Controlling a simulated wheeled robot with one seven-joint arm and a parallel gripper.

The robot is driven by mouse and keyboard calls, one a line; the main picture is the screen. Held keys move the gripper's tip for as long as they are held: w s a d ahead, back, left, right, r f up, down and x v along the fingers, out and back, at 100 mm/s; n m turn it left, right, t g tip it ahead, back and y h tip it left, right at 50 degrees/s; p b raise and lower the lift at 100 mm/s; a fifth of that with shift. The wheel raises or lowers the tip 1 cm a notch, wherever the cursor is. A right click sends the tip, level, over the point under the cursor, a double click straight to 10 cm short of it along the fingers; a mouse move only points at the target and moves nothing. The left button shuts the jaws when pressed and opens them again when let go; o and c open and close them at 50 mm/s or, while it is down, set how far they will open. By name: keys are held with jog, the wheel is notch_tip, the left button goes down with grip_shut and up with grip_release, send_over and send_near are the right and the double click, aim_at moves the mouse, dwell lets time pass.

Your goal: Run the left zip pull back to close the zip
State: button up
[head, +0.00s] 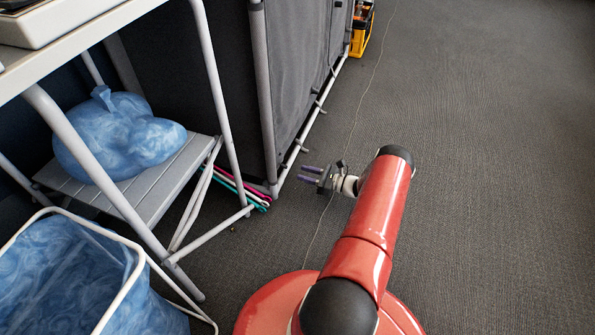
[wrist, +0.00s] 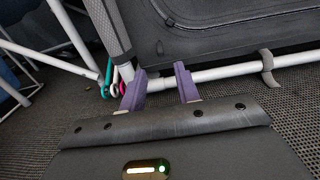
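A dark grey fabric cupboard (head: 298,75) on a pale tube frame stands left of my arm in the head view. Its front panel (wrist: 225,12) fills the top of the wrist view, with a curved seam along its lower edge. A small dark tab (wrist: 170,22) shows on the panel; I cannot tell if it is the left zip pull. My gripper (head: 309,174) is low, near the cupboard's bottom rail. In the wrist view its two purple fingers (wrist: 159,70) are apart, with nothing held between them. They point at the rail and lower panel.
The white bottom rail (wrist: 218,72) and a grey upright (wrist: 107,28) are close to the fingers. A table with a slatted shelf (head: 165,185) and a blue-lined basket (head: 75,280) stand left. Carpet (head: 490,170) is clear right.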

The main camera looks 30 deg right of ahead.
jog(key=shift+s+d, duration=0.1)
jog(key=shift+s, duration=0.05)
jog(key=shift+r+p, duration=0.1)
jog(key=shift+p, duration=0.2)
jog(key=p+x, duration=0.2)
jog(key=x, duration=0.5)
jog(key=shift+w+r, duration=0.2)
jog(key=shift+w, duration=0.05)
grip_shut()
dwell(0.4)
